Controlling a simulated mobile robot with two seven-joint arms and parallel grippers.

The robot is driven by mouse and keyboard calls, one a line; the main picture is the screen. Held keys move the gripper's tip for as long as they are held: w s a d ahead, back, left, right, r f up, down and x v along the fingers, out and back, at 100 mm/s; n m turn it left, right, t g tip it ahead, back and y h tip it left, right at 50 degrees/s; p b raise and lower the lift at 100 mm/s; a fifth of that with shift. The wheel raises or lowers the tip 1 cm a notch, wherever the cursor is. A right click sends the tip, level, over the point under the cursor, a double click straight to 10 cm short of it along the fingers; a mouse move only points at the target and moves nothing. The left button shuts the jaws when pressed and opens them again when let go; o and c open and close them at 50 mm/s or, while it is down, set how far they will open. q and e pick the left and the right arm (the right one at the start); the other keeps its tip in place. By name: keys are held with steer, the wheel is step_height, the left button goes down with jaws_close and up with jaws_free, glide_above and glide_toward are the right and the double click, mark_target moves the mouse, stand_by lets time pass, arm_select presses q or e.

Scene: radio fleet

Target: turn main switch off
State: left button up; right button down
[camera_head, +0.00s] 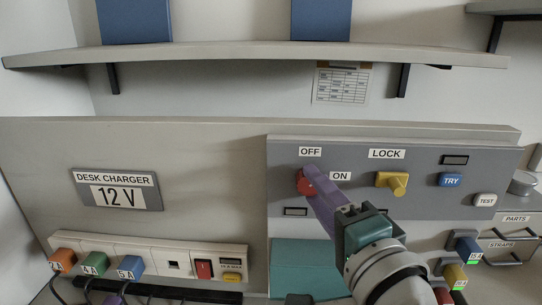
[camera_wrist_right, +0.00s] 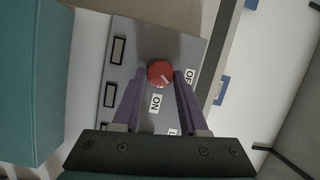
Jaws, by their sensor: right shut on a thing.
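The main switch is a red round knob (camera_head: 302,183) on a grey panel (camera_head: 440,215), with an OFF label (camera_head: 310,152) above it and an ON label (camera_head: 340,176) to its right. My right gripper (camera_head: 310,181) reaches it from the lower right, with purple fingers and a green body. In the right wrist view the red knob (camera_wrist_right: 159,74) sits between the two fingertips of the right gripper (camera_wrist_right: 162,76), which is shut on it. A short pale mark shows on the knob's face, slanted between the labels; its exact setting is hard to tell.
A yellow LOCK handle (camera_head: 393,182) is close to the right of my gripper. Blue TRY (camera_head: 451,180) and white TEST (camera_head: 485,200) buttons sit further right. A charger strip (camera_head: 150,250) with coloured plugs is at lower left. A shelf (camera_head: 250,54) runs above.

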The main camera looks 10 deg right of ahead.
steer(key=shift+a+r+n+g+h+p, duration=0.15)
steer(key=shift+n+g+p, duration=0.25)
steer(key=shift+n+p, duration=0.8)
steer(key=shift+d+r+n+g+h+p, duration=0.1)
steer(key=shift+n+g+h+p, duration=0.25)
steer(key=shift+n+p, duration=0.8)
steer(key=shift+a+r+n+g+h+p, duration=0.15)
steer(key=shift+n+g+p, duration=0.45)
steer(key=shift+p, duration=1)
steer(key=shift+d+n, duration=0.1)
steer(key=shift+n, duration=0.15)
steer(key=shift+f, duration=0.1)
steer(key=shift+c, duration=2.2)
jaws_free()
steer(key=v, duration=1)
steer(key=shift+p, duration=0.35)
